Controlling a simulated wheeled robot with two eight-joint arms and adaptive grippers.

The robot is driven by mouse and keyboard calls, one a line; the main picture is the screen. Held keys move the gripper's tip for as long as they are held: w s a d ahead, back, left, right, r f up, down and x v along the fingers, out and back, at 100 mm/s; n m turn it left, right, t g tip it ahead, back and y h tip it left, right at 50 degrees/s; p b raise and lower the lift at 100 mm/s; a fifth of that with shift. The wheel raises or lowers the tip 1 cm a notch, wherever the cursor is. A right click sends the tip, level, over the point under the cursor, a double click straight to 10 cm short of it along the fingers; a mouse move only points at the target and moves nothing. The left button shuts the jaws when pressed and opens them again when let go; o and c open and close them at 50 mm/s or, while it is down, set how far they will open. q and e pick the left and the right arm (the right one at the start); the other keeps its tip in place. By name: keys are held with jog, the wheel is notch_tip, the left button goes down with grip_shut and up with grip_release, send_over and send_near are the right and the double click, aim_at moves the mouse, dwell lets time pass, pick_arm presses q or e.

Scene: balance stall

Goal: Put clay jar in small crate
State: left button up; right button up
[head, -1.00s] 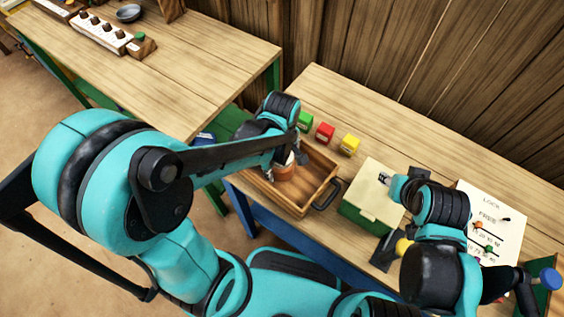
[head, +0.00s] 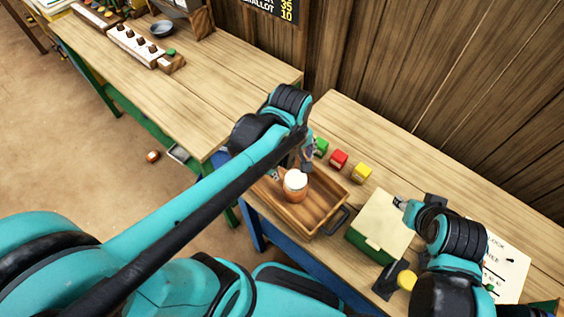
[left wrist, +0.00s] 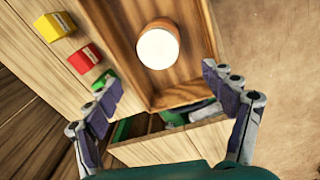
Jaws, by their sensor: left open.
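The clay jar (head: 295,187), orange-brown with a white top, stands upright inside the small crate (head: 327,222), a wooden tray with a dark handle. In the left wrist view the jar (left wrist: 158,45) shows from above within the crate's walls (left wrist: 185,94). My left gripper (left wrist: 161,84) is open, its fingers spread wide with nothing between them. In the head view the left gripper (head: 304,162) hangs just behind the jar, partly hidden by its own arm. My right gripper (head: 402,204) is by the green box; its fingers are not clear.
Green (head: 320,147), red (head: 339,159) and yellow (head: 362,174) blocks stand behind the crate. A green box with a cream lid (head: 381,222) is to its right. Another table (head: 200,85) stands at left. A small orange item (head: 152,156) lies on the floor.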

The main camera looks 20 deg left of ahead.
pick_arm(q)
jog(key=s+a+r+m+t, duration=0.3)
jog(key=a+m+t, duration=0.2)
jog(key=m, duration=0.5)
jog(key=shift+s+a+r+m+t, duration=0.2)
jog(key=shift+r+m+t, duration=0.1)
jog(key=shift+m+t, duration=0.15)
pick_arm(e)
jog(key=shift+s, duration=0.1)
notch_tip(320, 180, down, 4)
jog(key=b, duration=0.4)
pick_arm(q)
notch_tip(320, 180, down, 4)
jog(key=shift+r, duration=0.2)
pick_arm(e)
jog(key=shift+r, duration=0.25)
